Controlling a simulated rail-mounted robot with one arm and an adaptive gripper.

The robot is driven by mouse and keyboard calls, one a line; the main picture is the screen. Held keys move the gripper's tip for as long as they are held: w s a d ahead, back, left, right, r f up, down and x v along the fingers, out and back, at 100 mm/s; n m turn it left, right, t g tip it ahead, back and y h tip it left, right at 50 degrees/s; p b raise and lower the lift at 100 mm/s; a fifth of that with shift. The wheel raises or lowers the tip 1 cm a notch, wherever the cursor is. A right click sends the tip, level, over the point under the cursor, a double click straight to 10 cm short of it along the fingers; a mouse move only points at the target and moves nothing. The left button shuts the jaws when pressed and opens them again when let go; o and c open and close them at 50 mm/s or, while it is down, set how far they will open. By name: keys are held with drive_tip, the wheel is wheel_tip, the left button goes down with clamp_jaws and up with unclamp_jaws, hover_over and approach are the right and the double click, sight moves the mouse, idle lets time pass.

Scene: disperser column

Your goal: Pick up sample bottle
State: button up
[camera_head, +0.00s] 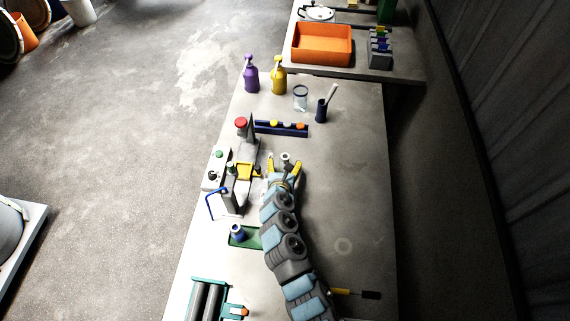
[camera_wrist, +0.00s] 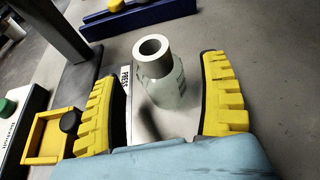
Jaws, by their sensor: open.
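The sample bottle (camera_wrist: 160,78) is a pale grey-green bottle with a light ring-shaped neck. It stands upright on the table, ahead of my gripper (camera_wrist: 160,100), in the wrist view. My gripper is open, with one yellow ribbed finger on each side of the bottle and a visible gap to each. In the head view the bottle (camera_head: 285,158) shows as a small pale top between the yellow fingertips of my gripper (camera_head: 284,166). A label reading "PRESS" lies at the left of the bottle in the wrist view.
The disperser column (camera_head: 242,155) with a red knob stands close on the left, and its yellow bracket (camera_wrist: 50,137) is beside my left finger. A blue rack (camera_head: 281,128) lies just beyond. Purple (camera_head: 251,78) and yellow (camera_head: 279,78) bottles stand farther back.

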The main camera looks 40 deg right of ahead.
drive_tip(key=shift+x, duration=0.9)
drive_tip(key=c, duration=1.3)
